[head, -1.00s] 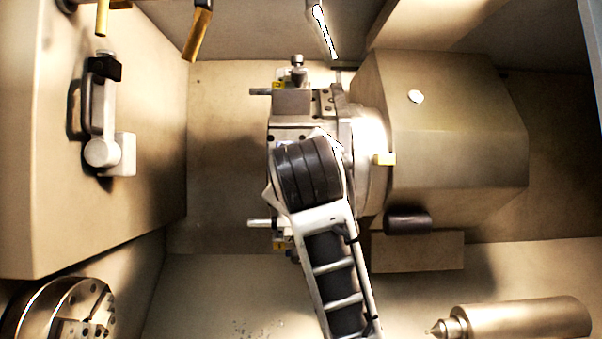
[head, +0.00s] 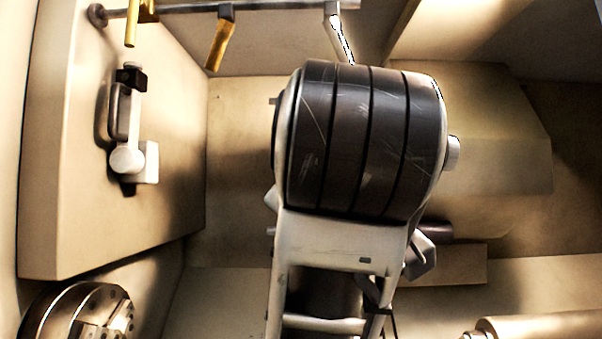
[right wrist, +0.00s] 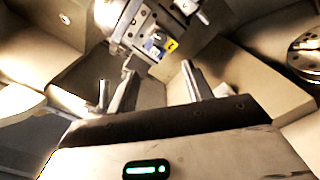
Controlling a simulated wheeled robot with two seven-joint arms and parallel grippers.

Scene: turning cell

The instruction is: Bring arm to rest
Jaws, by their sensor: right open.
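My right arm rises from the bottom middle of the head view, with a large black banded joint (head: 365,140) close to the camera. Its gripper is hidden behind that joint there. In the right wrist view my right gripper (right wrist: 158,82) is open, with nothing between its two grey fingers. Beyond the fingertips is a metal tool block (right wrist: 150,30) with yellow and blue labels; it looks apart from them. In the head view my arm hides this block. My left gripper is in neither view.
A chuck (head: 80,318) sits at the lower left and a pale cylinder (head: 540,328) at the lower right. A panel with a handle (head: 128,145) stands at left. A rail with hanging tools (head: 220,40) crosses the top. A beige housing (head: 500,150) lies right of my arm.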

